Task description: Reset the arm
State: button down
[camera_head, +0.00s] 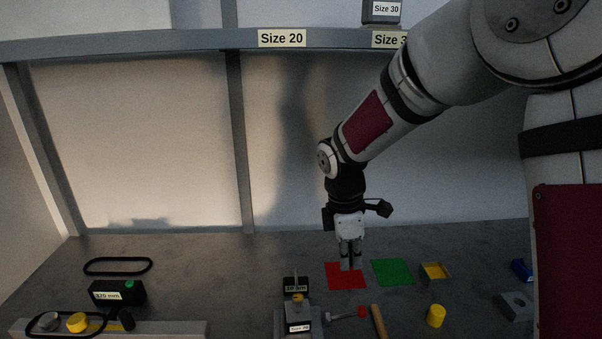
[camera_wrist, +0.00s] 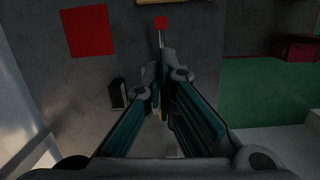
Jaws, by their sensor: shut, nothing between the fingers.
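My gripper (camera_head: 350,264) hangs from my arm, pointing down over the red square mat (camera_head: 346,281), in front of part of it. Its height above the mat is hard to tell. In the wrist view my gripper (camera_wrist: 163,68) shows its two fingers coming together, with nothing held between them. A red square (camera_wrist: 88,30) lies to the upper left there, and a small red piece (camera_wrist: 160,22) shows just beyond the fingertips.
A yellow cylinder (camera_head: 436,316), a wooden rod (camera_head: 379,321) and the press (camera_head: 299,314) stand in front. A black box (camera_head: 118,292) is at left.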

jog(key=s+d+r+m+t, duration=0.35)
jog(key=s+r+m, duration=0.55)
jog(key=s+r, duration=0.3)
jog(key=s+d+r+m+t+y, duration=0.1)
jog(key=s+r+m, duration=0.3)
jog(key=s+m, duration=0.4)
jog(key=shift+s+d+r+t+y, duration=0.25)
jog(key=shift+s+d+t+y, duration=0.3)
jog(key=shift+s, duration=1.05)
